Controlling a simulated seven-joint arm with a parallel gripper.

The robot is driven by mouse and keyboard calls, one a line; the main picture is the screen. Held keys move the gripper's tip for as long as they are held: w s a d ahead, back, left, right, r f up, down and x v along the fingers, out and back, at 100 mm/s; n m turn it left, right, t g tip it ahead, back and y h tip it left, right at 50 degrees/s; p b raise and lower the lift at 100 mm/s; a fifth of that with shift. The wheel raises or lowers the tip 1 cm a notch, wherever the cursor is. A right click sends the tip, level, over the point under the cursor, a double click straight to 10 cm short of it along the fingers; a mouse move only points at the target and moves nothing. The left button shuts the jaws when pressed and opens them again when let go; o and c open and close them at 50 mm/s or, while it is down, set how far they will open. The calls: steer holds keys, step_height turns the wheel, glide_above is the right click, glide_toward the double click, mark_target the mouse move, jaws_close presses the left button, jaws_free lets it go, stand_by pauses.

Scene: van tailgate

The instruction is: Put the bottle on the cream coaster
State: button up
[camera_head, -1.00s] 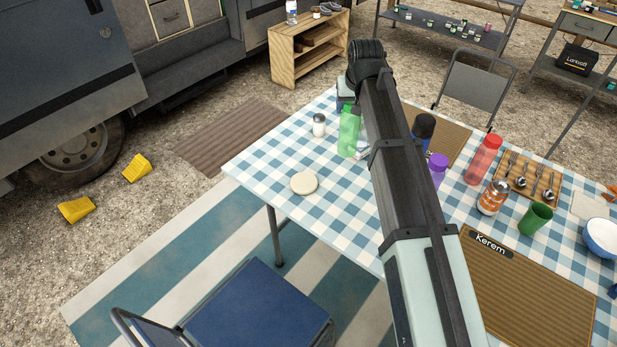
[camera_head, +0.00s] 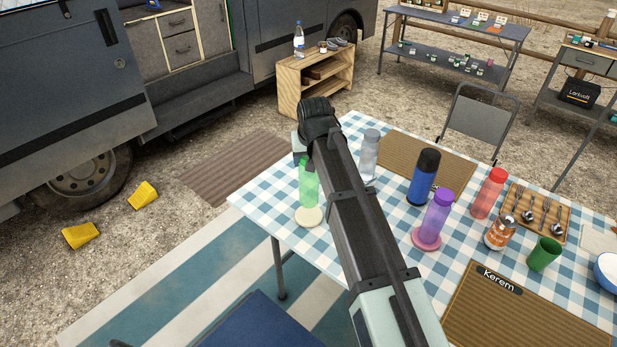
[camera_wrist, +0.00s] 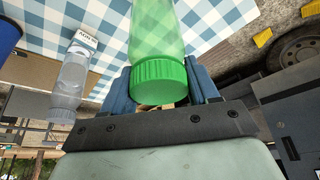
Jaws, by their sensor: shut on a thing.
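A translucent green bottle (camera_head: 308,184) with a green screw cap (camera_wrist: 160,82) is upright in my gripper (camera_wrist: 162,88). The blue fingers close on either side of it near the cap. In the head view the gripper hangs at the left part of the table, mostly behind my arm. The cream coaster (camera_head: 309,217) lies on the checked cloth, directly under the bottle's base. The base overlaps the coaster in the picture; I cannot tell whether it touches or hovers just above. The coaster is hidden in the wrist view.
A clear bottle (camera_head: 369,156) stands right of the gripper, also in the wrist view (camera_wrist: 70,82). A blue bottle (camera_head: 424,178), a purple bottle (camera_head: 437,215) on a pink coaster (camera_head: 426,238) and a red bottle (camera_head: 489,194) stand further right. The cloth (camera_head: 262,195) left of the coaster is clear.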

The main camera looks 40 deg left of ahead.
steer(key=shift+f, duration=2.8)
steer(key=o, duration=1.4)
steer(key=shift+c, duration=0.2)
steer(key=v, duration=1.2)
